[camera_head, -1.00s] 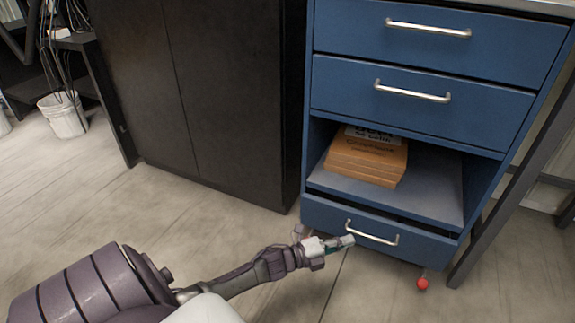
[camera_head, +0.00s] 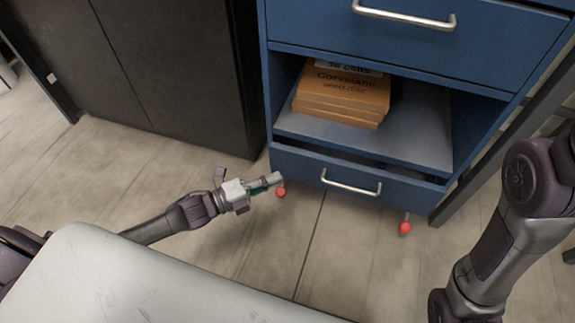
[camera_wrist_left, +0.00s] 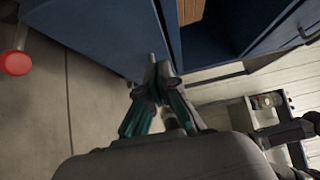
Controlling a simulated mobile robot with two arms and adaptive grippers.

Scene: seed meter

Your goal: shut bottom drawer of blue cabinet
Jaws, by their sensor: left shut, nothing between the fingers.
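The blue cabinet (camera_head: 410,45) stands at the upper right of the head view. Its bottom drawer (camera_head: 300,172), with a silver bar handle (camera_head: 350,184), stands slightly out, with a dark gap along its top edge. My left gripper (camera_head: 276,179) is shut and empty by the left end of the drawer front, left of the handle. Whether it touches the front is unclear. In the left wrist view the closed fingertips (camera_wrist_left: 160,68) are close to a blue panel (camera_wrist_left: 95,38). My right arm shows at the right of the head view; its gripper is out of the picture.
Orange-brown boxes (camera_head: 340,95) lie on the open shelf (camera_head: 415,140) above the drawer. A black cabinet (camera_head: 170,70) stands to the left. The floor (camera_head: 350,250) in front is clear.

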